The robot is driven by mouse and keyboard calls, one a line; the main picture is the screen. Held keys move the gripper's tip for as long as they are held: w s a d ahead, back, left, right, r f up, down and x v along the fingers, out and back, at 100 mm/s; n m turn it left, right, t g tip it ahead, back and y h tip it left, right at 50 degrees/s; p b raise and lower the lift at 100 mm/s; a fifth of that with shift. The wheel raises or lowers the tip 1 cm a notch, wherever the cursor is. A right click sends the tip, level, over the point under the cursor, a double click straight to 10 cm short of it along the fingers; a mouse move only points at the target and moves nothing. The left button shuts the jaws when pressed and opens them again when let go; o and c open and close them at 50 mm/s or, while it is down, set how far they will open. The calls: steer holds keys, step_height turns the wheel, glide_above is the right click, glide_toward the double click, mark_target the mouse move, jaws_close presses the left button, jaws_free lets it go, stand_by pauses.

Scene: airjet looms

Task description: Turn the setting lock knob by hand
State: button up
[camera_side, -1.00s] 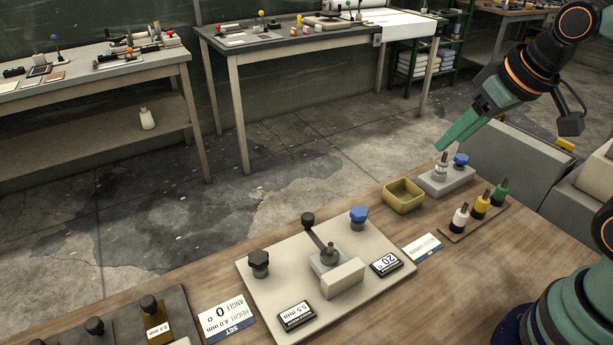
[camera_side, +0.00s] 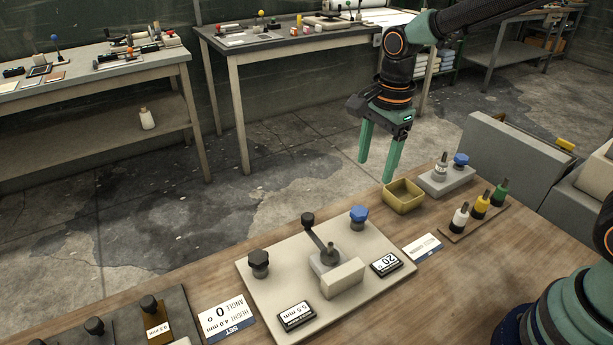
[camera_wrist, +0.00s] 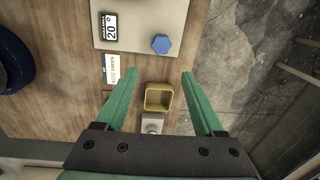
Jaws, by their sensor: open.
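A cream plate (camera_side: 285,283) on the wooden bench carries a blue knob (camera_side: 358,217) at its far right corner and a black knob (camera_side: 258,263) at its left. Which of these is the setting lock knob is not marked. Between them stands a lever (camera_side: 316,233) on a small block. The plate also bears a "20°" display (camera_side: 387,264) and a "5.5 mm" display (camera_side: 297,316). My gripper (camera_side: 377,170) hangs open and empty, fingers down, above and behind the blue knob. In the wrist view the blue knob (camera_wrist: 161,44) lies beyond the fingertips (camera_wrist: 153,72).
A yellow tray (camera_side: 404,197) stands close by my gripper, right of the plate. A grey block (camera_side: 447,182) with a blue-topped knob is behind it. Several coloured bottles (camera_side: 480,207) stand at right. A set card (camera_side: 227,317) lies left of the plate.

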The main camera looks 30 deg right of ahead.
mark_target(360, 210)
steer(key=f+m, duration=0.1)
steer(key=a+f+m, duration=0.1)
steer(key=w+f+m, duration=0.1)
steer(key=shift+a+f+g, duration=0.2)
steer(key=shift+g, duration=0.2)
steer(key=shift+f, duration=3.85)
steer(key=c, duration=1)
